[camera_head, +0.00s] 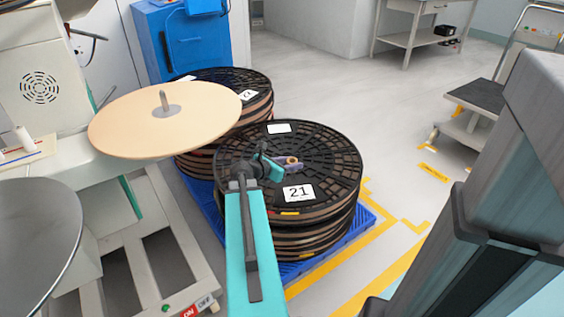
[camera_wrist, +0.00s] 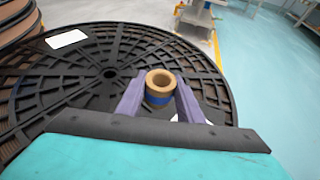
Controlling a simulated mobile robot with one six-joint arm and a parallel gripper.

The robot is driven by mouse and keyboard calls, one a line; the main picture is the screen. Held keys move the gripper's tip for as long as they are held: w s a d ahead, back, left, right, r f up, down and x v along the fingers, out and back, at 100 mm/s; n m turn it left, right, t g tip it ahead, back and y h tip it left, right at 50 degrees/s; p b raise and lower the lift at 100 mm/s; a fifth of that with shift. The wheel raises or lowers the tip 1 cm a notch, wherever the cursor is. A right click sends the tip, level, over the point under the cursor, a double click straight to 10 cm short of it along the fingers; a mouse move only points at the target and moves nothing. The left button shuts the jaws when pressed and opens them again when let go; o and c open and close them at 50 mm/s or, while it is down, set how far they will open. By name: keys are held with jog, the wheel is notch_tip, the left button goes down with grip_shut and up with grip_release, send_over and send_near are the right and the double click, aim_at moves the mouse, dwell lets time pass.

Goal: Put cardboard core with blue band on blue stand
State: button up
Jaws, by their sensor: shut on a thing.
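The cardboard core with the blue band (camera_wrist: 159,88) is a short brown tube with an open top, upright between my fingers in the wrist view. My gripper (camera_wrist: 158,98) is shut on it, one purple finger on each side. In the head view my gripper (camera_head: 284,167) and the core (camera_head: 292,160) are over the top reel of the front stack, labelled 21. I cannot tell whether the core touches the reel. I cannot make out a blue stand for the core in either view.
Stacked black reels (camera_head: 330,148) stand on a blue pallet (camera_head: 366,214), with a second stack (camera_head: 225,78) behind. A tan disc on a spindle (camera_head: 200,120) is at left. A blue cabinet (camera_head: 190,45) is behind. Grey floor is open at the back right.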

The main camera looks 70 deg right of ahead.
jog(key=shift+w+a+f, duration=0.1)
jog(key=shift+a+f, duration=0.05)
jog(key=shift+f, duration=0.3)
jog(key=shift+w+d, duration=0.15)
jog(key=shift+d, duration=0.25)
jog(key=b, duration=0.5)
send_over(297, 157)
jog(key=a, duration=0.1)
jog(key=shift+a+f, duration=0.1)
jog(key=shift+f, duration=0.6)
jog(key=shift+d, duration=0.5)
jog(key=shift+f+b, duration=1.25)
jog(key=shift+f, duration=0.55)
